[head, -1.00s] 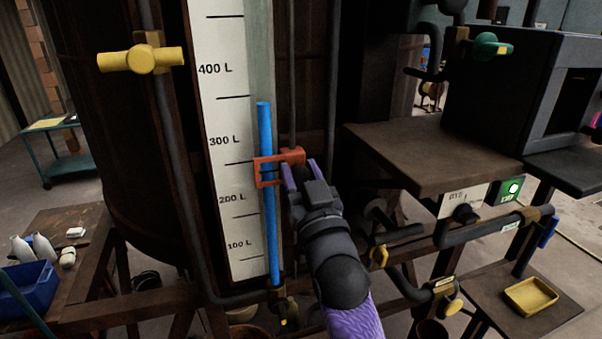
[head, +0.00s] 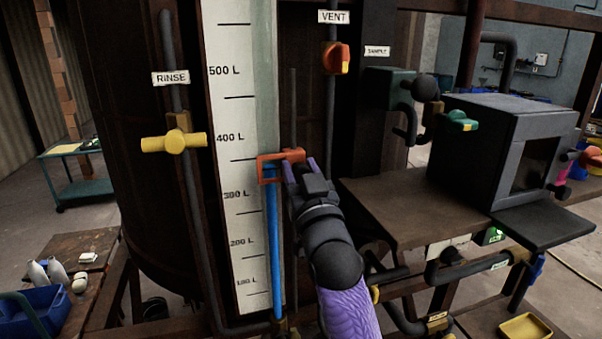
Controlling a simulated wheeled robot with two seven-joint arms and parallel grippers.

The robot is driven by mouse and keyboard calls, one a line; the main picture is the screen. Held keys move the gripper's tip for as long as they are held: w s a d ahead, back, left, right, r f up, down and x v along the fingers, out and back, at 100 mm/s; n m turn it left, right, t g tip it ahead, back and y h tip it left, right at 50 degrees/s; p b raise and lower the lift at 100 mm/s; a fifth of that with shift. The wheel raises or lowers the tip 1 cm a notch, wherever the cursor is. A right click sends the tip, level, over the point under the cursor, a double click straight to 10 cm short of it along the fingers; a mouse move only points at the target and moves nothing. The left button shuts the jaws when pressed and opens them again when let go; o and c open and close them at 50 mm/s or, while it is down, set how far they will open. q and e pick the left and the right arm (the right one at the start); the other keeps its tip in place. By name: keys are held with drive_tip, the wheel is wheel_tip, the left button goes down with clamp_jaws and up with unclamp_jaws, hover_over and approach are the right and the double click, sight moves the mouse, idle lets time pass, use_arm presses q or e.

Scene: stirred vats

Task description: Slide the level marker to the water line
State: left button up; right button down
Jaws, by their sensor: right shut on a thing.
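The level marker (head: 268,158) is an orange-red open frame around the sight tube beside the white litre scale (head: 233,120). It sits between the 300 L and 400 L labels. The blue water column (head: 275,245) rises from below, and its top shows within the marker's frame. I cannot tell exactly how the marker's bars line up with the water line. My right gripper (head: 299,167) is shut on the marker's right-hand end. My left gripper is not in view.
A yellow rinse valve (head: 175,141) is on the left pipe and an orange vent valve (head: 336,58) is above right. A dark box (head: 500,145) stands on a shelf at right. A blue bin (head: 38,312) is at lower left.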

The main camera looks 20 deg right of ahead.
drive_tip(key=shift+c, duration=1.4)
unclamp_jaws()
drive_tip(key=shift+s+f, duration=0.25)
drive_tip(key=b+v, duration=0.3)
drive_tip(key=v, duration=0.6)
drive_tip(key=shift+s+b, duration=0.2)
drive_tip(key=shift+b, duration=0.1)
drive_tip(key=shift+f, duration=0.1)
